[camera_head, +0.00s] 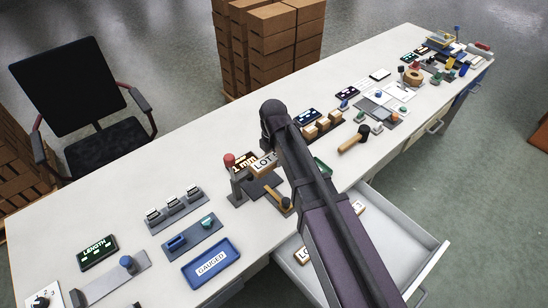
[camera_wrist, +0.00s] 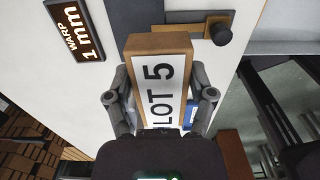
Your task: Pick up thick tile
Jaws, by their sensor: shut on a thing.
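A thick wooden tile (camera_wrist: 145,42) with a white "LOT 5" label (camera_wrist: 162,85) fills the middle of the wrist view. My gripper (camera_wrist: 161,98) is shut on it, with one dark finger against each long side. In the head view the tile's "LOT" label (camera_head: 264,162) shows beside my arm, above the table. The rest of the tile and my fingers are mostly hidden by the arm there.
An open drawer (camera_head: 408,250) holds labelled tiles (camera_head: 302,255). A red-topped gauge stand (camera_head: 238,183) and a "WARP 1 mm" display (camera_wrist: 75,30) stand close to the held tile. A blue "GAUGED" tray (camera_head: 232,277) lies front left. A mallet (camera_head: 353,138) lies to the right.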

